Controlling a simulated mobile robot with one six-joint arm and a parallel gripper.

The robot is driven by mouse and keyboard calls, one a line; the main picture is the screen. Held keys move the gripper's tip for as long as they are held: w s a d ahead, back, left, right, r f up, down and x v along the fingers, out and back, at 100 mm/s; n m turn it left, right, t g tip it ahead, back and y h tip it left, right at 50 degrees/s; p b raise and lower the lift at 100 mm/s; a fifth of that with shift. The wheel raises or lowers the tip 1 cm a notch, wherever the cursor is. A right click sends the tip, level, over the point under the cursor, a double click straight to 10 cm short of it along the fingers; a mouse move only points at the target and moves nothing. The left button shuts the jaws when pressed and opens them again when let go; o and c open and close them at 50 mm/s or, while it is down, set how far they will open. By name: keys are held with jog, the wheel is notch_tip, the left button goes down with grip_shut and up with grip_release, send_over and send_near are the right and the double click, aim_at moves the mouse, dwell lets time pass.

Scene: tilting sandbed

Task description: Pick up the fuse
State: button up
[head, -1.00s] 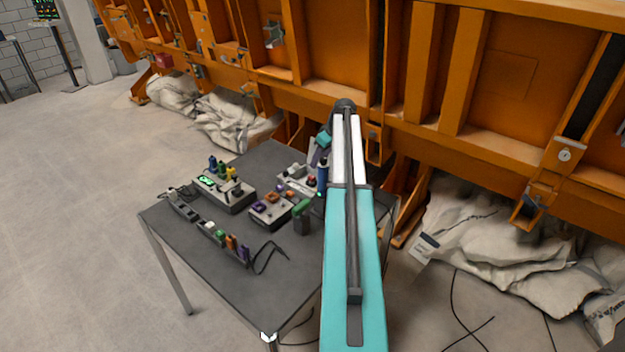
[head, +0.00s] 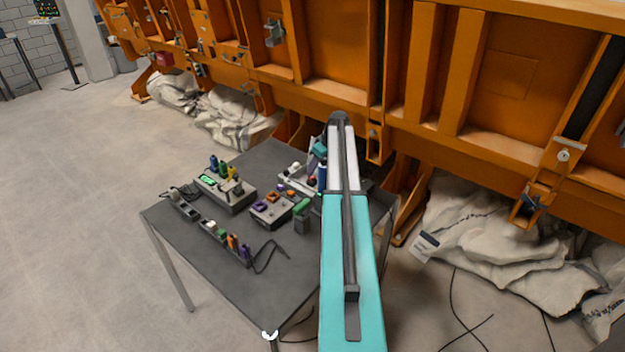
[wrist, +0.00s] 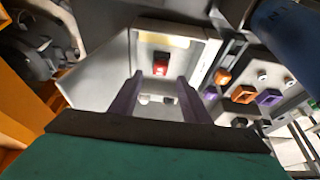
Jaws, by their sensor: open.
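My gripper (wrist: 158,95) shows two purple fingers, spread apart with nothing held between them. In the wrist view it points at a pale box (wrist: 205,52) with a red lit part (wrist: 160,66) in a dark recess. Small whitish pieces (wrist: 145,99) show between the fingers, and I cannot tell whether one is the fuse. In the head view my gripper (head: 312,160) is over the back right of the dark table (head: 265,290), close above the pale box (head: 290,176). My arm hides part of that area.
A blue cylinder (head: 322,176) stands close beside my gripper. A grey unit with a green display (head: 224,192), a box with purple and orange parts (head: 272,211), a green-topped piece (head: 301,216) and a strip of coloured parts (head: 224,240) share the table. Its front is mostly clear.

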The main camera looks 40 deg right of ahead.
aim_at(313, 176)
jog(key=shift+p+x, duration=0.9)
jog(key=shift+x, duration=1.45)
grip_shut()
jog(key=shift+r, duration=0.15)
notch_tip(313, 176, up, 10)
jog(key=b, duration=0.3)
